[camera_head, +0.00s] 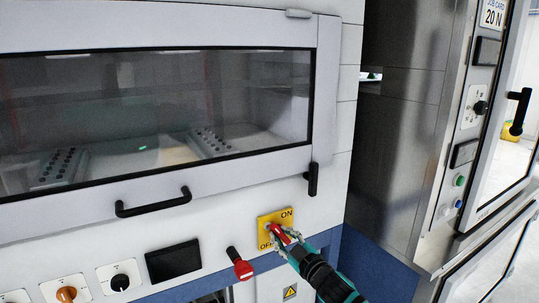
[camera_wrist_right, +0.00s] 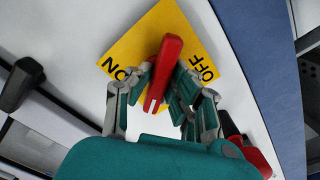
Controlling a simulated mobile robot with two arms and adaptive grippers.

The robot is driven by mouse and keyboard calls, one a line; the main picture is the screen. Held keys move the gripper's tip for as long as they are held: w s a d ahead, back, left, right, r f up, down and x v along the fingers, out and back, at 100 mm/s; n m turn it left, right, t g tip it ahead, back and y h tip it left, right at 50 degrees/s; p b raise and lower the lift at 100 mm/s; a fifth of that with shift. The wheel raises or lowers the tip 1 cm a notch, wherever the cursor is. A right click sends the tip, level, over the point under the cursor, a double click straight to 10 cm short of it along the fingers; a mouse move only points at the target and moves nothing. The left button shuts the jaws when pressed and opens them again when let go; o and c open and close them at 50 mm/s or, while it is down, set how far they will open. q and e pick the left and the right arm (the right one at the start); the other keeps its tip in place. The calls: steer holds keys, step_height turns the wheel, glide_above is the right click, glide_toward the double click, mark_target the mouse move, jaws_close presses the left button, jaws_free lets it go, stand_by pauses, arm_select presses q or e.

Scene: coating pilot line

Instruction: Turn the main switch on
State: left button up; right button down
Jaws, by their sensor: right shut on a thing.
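The main switch is a yellow plate (camera_head: 266,219) with a red handle, low on the front of the white machine. ON is printed at the plate's upper right and OFF at its lower left. My right gripper (camera_head: 289,238) is at the plate, its fingers on the red handle. In the right wrist view, my right gripper (camera_wrist_right: 165,96) has its fingers shut on both sides of the red handle (camera_wrist_right: 166,68), with the yellow plate (camera_wrist_right: 132,42) behind. The handle lies between the two labels; its exact setting is hard to tell. My left gripper is not in view.
A red-tipped lever (camera_head: 242,269) sticks out just left of the switch. A black latch (camera_head: 312,180) is above it, and a black handle (camera_head: 153,203) is on the windowed door. A dark display (camera_head: 173,261) and knobs sit lower left. A steel cabinet (camera_head: 402,130) stands right.

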steer(key=m+p, duration=0.2)
steer(key=shift+r+m, duration=0.15)
steer(key=shift+m, duration=0.25)
steer(key=m+p, duration=0.1)
steer(key=m, duration=0.2)
steer(key=shift+m, duration=0.3)
steer(key=c, duration=1.1)
jaws_free()
steer(key=shift+f, duration=0.2)
steer(key=shift+c, duration=0.2)
